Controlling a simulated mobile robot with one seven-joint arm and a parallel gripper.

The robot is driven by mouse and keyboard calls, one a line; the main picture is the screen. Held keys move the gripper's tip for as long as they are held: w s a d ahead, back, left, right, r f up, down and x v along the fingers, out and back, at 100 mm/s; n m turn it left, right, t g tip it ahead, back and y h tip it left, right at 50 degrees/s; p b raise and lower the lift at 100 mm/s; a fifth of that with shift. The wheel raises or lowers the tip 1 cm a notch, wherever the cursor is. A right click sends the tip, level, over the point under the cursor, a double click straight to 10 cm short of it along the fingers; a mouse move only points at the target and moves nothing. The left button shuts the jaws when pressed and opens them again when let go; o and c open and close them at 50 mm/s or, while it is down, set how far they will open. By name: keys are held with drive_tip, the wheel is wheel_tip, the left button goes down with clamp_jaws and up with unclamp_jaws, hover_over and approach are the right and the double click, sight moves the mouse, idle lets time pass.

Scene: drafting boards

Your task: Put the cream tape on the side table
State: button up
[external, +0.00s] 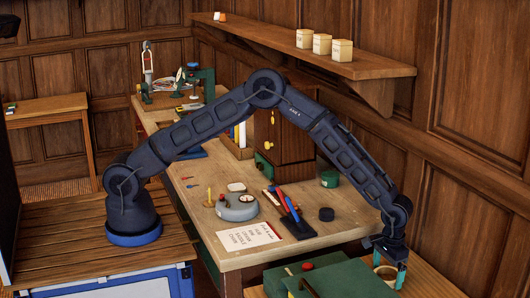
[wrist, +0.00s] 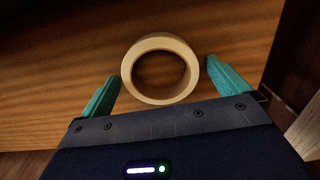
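The cream tape (wrist: 127,72) is a thick pale ring lying flat over a brown wood-grained surface in the wrist view. It also shows small at the lower right of the external view (external: 385,273). My gripper (wrist: 160,72) is open, with one teal finger on each side of the ring and a narrow gap at each side. In the external view my gripper (external: 391,266) points down over a pale wooden top (external: 432,283) at the right edge of the main table. I cannot tell whether this top or the small wooden table (external: 50,104) at far left is the side table.
Green boxes (external: 340,280) stand just left of my gripper. A panelled wall is close on the right.

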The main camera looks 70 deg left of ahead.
sight(387, 274)
wheel_tip(387, 274, up, 12)
drive_tip(key=shift+r, duration=0.15)
idle(0.6)
idle(0.4)
